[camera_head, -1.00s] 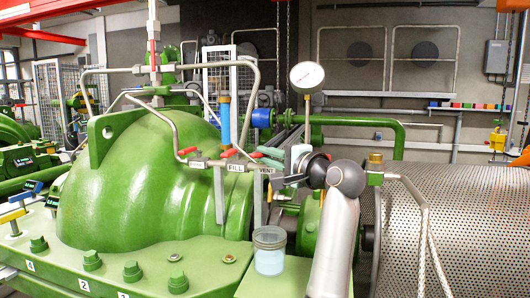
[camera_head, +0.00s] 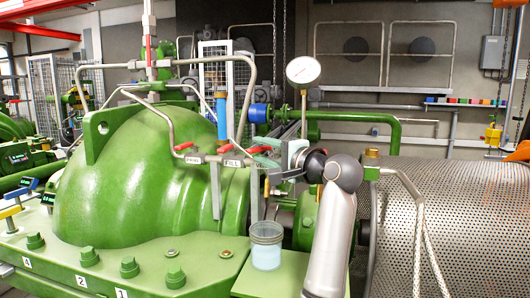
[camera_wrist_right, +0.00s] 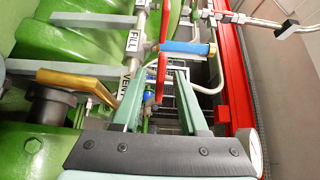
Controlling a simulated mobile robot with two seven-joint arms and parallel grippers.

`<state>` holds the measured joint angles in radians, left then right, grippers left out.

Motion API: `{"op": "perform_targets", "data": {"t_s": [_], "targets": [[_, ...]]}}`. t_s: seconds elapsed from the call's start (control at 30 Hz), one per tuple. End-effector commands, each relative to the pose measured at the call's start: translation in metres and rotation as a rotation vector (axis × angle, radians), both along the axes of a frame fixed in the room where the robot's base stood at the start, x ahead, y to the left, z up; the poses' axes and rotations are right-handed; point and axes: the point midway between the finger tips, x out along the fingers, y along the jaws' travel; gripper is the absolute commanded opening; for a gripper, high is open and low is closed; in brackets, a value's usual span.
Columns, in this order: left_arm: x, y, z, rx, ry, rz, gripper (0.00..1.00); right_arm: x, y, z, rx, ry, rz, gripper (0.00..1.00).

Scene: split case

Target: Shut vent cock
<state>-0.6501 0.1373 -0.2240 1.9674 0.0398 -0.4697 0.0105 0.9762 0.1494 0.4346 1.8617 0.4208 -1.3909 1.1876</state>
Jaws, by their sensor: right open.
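The vent cock's red handle (camera_wrist_right: 161,76) shows in the right wrist view, between the two fingers of my right gripper (camera_wrist_right: 162,80). The fingers are apart, and I cannot tell if either touches the handle. The VENT label (camera_wrist_right: 124,86) is partly hidden behind the left finger. In the head view a red handle (camera_head: 258,150) shows just above my right gripper (camera_head: 264,166), which covers the VENT label there. The FILL label (camera_head: 233,163) is just left of it. My left gripper is not in view.
Another red handle (camera_wrist_right: 163,20) stands close by on the fill line. A blue rod or tube (camera_head: 222,118) rises behind the labels. A clear jar (camera_head: 266,245) stands below my right gripper. A pressure gauge (camera_head: 303,70) and a perforated guard (camera_head: 450,215) are to the right.

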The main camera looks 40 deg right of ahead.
Motion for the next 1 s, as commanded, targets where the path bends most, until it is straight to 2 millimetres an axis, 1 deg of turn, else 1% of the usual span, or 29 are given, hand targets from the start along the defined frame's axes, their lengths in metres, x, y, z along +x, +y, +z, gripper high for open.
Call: {"op": "perform_targets", "data": {"t_s": [0.13, 0.23, 0.37, 0.5, 0.6, 0.7, 0.83, 1.0], "targets": [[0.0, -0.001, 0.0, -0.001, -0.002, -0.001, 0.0, -0.008, -0.001, 0.001, 0.0, -0.003, -0.002, 0.42], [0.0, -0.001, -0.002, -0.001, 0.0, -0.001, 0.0, -0.021, -0.002, 0.0, -0.001, -0.002, -0.003, 0.42], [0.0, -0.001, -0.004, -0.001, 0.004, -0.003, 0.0, -0.048, -0.004, 0.0, -0.002, -0.004, -0.003, 0.42], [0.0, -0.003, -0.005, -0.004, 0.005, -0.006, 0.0, -0.079, -0.005, 0.0, -0.003, -0.003, -0.004, 0.42], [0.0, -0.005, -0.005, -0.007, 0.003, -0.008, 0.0, -0.098, -0.007, 0.0, -0.002, -0.002, -0.003, 0.42], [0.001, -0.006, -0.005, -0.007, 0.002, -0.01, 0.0, -0.112, -0.008, 0.0, -0.001, -0.002, -0.002, 0.42], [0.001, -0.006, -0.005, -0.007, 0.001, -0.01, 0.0, -0.122, -0.008, 0.0, 0.0, 0.0, -0.001, 0.42], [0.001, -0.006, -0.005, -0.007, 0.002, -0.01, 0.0, -0.125, -0.008, 0.0, 0.0, 0.0, 0.0, 0.42]]}}
